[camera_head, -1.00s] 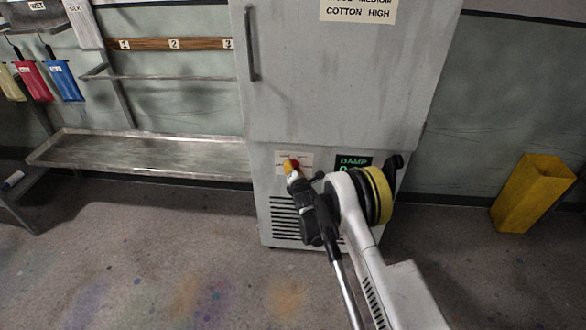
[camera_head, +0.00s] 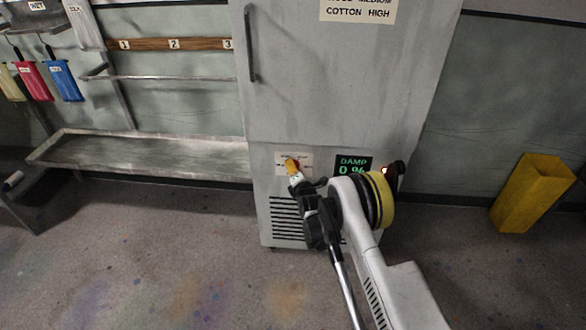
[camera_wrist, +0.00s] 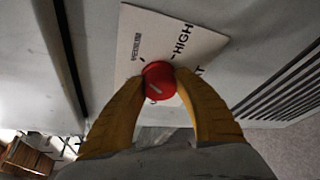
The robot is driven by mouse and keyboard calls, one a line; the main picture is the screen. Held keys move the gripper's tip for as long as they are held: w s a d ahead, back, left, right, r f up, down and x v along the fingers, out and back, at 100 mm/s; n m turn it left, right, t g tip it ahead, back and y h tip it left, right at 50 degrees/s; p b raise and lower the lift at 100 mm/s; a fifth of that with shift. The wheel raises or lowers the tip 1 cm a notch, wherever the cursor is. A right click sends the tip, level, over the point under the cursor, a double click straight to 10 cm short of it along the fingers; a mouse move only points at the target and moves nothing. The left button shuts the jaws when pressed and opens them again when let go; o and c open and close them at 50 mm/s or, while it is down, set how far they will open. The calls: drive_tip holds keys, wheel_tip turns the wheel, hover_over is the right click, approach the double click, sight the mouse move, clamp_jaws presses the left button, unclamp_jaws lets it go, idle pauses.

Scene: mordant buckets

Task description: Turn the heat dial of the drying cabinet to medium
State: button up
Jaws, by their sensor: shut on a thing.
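The drying cabinet (camera_head: 335,90) is a tall grey cabinet in the middle of the head view. Its heat dial is a red round knob with a pale pointer line, on a white label plate; it shows clearly in the wrist view (camera_wrist: 159,83). The plate (camera_wrist: 185,40) reads HIGH; its other words are partly hidden or too small. My gripper (camera_head: 293,166) is at the dial on the cabinet's lower panel. In the wrist view its yellow fingers (camera_wrist: 160,92) are shut on the dial from both sides. In the head view the fingers largely cover the dial.
A display (camera_head: 353,166) right of the dial reads DAMP with a percentage. A sign (camera_head: 358,10) on the door reads COTTON HIGH. A metal bench (camera_head: 150,155) stands left, below a numbered rail (camera_head: 172,44). A yellow bin (camera_head: 533,195) stands right. The front floor is clear.

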drive_tip(key=o, duration=1.2)
drive_tip(key=shift+c, duration=0.2)
drive_tip(key=shift+s, duration=0.1)
drive_tip(key=v, duration=0.7)
drive_tip(key=shift+s+d+r, duration=0.1)
